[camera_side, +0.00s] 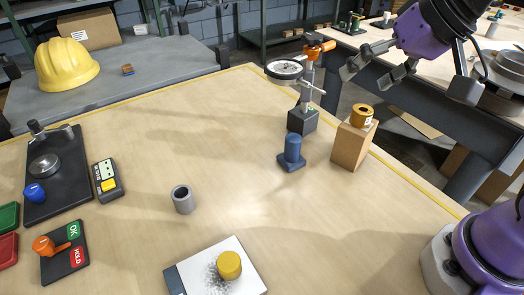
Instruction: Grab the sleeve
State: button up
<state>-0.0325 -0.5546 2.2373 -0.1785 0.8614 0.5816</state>
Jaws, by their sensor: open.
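A grey hollow cylinder, which looks like the sleeve (183,199), stands upright on the wooden table, left of the middle, its dark bore facing up. My gripper (405,80) is high at the upper right, beyond the table's right edge. Its grey fingers are spread apart and hold nothing. It is far to the right of the sleeve and touches nothing that I can see.
A blue post on a base (292,150), a dial gauge stand (304,118) and a wooden block (350,146) with a brass ring stand toward the right. A yellow cylinder (229,265) sits on a white plate in front. A tester (107,181) lies left. Table around the sleeve is clear.

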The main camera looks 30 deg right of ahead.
aim_at(192, 195)
jog(key=w+a+f+m+y, duration=0.1)
jog(key=w+a+m+y, duration=0.35)
jog(key=a+m, duration=0.55)
jog(key=w+a+f+m+y, duration=0.1)
jog(key=w+a+m+y, duration=0.4)
jog(key=a+m, duration=0.45)
jog(key=shift+y, duration=0.35)
jog(key=f, duration=1)
jog(key=s+f, duration=0.1)
jog(key=f, duration=0.4)
jog(key=shift+d+f, duration=0.1)
jog(key=shift+f, duration=0.25)
jog(key=x, duration=0.4)
jog(key=shift+w+a+f, duration=0.1)
jog(key=shift+a+f, duration=0.15)
jog(key=shift+f, duration=0.1)
jog(key=x, duration=0.5)
jog(key=shift+w+a+f, duration=0.15)
jog(key=shift+a+f, duration=0.05)
jog(key=shift+f, duration=0.15)
grip_shut()
